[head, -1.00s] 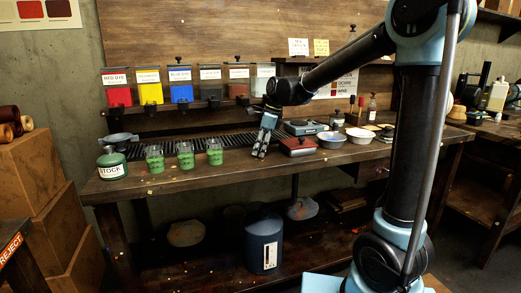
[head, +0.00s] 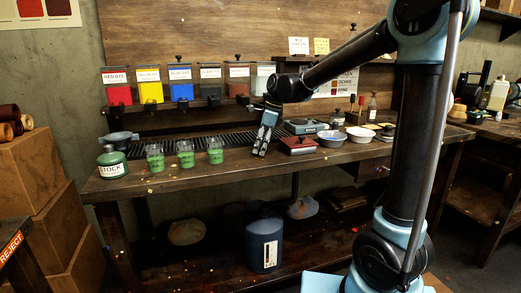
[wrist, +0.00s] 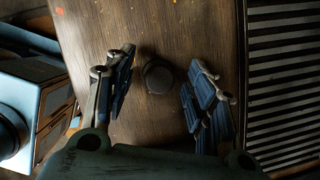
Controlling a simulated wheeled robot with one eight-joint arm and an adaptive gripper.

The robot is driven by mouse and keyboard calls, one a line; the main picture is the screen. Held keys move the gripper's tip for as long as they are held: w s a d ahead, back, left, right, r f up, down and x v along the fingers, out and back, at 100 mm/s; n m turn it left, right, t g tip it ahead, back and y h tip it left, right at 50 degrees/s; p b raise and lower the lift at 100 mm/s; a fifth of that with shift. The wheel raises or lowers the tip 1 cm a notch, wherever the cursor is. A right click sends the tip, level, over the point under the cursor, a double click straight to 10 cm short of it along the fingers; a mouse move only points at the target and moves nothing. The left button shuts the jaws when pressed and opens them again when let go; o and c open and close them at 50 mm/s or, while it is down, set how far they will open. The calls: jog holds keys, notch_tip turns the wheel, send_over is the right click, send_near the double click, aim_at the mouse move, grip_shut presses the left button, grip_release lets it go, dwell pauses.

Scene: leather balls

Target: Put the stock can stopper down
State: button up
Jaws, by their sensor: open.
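A small dark round stopper (wrist: 158,76) is on the wooden bench top in the wrist view. It lies between the spread fingers of my gripper (wrist: 160,92), with clear gaps on both sides. My gripper is open and touches neither side of it. In the head view my gripper (head: 262,150) points down at the bench, right of the jars, and I cannot make out the stopper there. The green stock can (head: 112,168) stands at the bench's left end.
Several green jars (head: 186,158) stand left of my gripper. A red-topped block (head: 298,145), a scale (head: 306,127) and bowls (head: 331,139) are to its right. A slatted grate (wrist: 283,85) borders the bare wood. A grey funnel (head: 121,140) sits behind the can.

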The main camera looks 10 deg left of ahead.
jog(key=s+v, duration=0.1)
jog(key=v, duration=1)
jog(key=s+d+f+n+t, duration=0.1)
jog(key=s+d+f+n, duration=0.15)
jog(key=d, duration=0.85)
jog(key=s+d+f+n+t+h, duration=0.1)
jog(key=s+d+f+n, duration=0.6)
jog(key=s+d+f, duration=0.3)
jog(key=s+d+f+n+h, duration=0.2)
jog(key=s+d+f+n, duration=0.5)
jog(key=d, duration=0.9)
jog(key=s+f, duration=0.3)
jog(key=f, duration=0.2)
jog(key=shift+s+t, duration=0.2)
jog(key=shift+t, duration=0.2)
jog(key=shift+d, duration=0.1)
